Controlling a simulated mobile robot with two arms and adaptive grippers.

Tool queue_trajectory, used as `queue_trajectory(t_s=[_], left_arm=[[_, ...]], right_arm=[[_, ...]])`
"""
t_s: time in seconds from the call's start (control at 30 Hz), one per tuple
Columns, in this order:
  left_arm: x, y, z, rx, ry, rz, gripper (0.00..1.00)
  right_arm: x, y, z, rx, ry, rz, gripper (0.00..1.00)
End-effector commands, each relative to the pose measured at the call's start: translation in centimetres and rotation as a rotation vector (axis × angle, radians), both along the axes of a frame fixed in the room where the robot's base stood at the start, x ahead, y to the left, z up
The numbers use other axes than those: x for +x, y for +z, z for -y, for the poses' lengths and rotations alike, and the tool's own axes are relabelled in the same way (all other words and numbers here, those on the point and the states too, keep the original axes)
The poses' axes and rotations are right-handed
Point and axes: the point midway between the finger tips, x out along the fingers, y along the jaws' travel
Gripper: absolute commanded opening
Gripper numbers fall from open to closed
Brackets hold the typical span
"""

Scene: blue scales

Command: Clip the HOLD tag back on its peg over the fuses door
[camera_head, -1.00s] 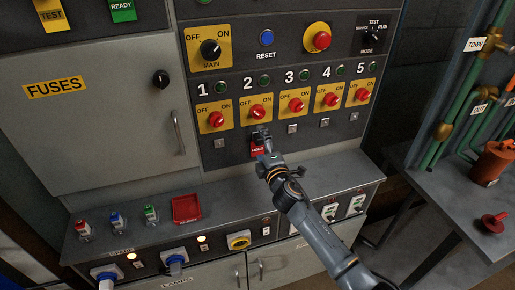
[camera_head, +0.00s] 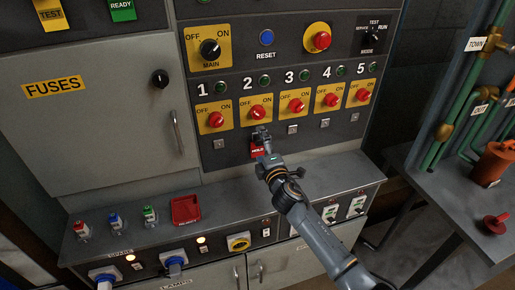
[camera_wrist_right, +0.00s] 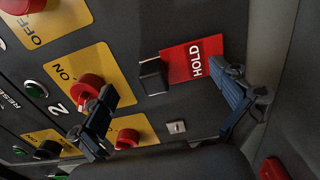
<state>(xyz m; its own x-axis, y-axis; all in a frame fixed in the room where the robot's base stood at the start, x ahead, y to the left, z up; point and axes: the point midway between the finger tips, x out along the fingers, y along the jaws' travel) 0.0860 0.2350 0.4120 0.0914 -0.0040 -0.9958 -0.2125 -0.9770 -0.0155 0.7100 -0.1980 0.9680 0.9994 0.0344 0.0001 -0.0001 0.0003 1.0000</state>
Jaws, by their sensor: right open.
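The red HOLD tag (camera_head: 257,151) hangs on the dark panel below switch 2. In the right wrist view the HOLD tag (camera_wrist_right: 195,60) shows its white lettering, with a black clip or peg (camera_wrist_right: 152,76) at its edge. My right gripper (camera_head: 262,134) is at the tag. In the right wrist view my right gripper (camera_wrist_right: 172,108) is open, its fingers apart on either side of the tag and clip; I cannot tell whether either touches. The fuses door (camera_head: 95,120) is shut, at left. No empty peg is clear above it. My left gripper is not in view.
A yellow TEST tag (camera_head: 51,14) and a green READY tag (camera_head: 122,9) hang above the door. Red rotary switches (camera_head: 296,105) line the panel. A red tray (camera_head: 186,210) and several small coloured items (camera_head: 115,222) stand on the ledge below. The door handle (camera_head: 177,132) sticks out.

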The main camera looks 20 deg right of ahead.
Motion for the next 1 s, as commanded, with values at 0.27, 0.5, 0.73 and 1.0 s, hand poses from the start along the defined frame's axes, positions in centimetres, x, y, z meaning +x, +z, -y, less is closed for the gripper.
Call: queue_trajectory(t_s=[0.27, 0.5, 0.73, 1.0], left_arm=[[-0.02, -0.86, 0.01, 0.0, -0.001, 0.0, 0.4], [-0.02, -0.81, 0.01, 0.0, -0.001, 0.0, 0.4], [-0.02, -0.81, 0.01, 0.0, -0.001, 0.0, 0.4], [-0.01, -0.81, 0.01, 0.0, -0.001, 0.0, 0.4]], right_arm=[[0.0, -0.91, 0.0, 0.0, 0.0, 0.0, 1.0], [0.0, -0.86, 0.0, 0.0, 0.0, 0.0, 1.0], [0.0, -0.85, 0.0, 0.0, 0.0, 0.0, 1.0], [0.0, -0.84, 0.0, 0.0, 0.0, 0.0, 0.82]])
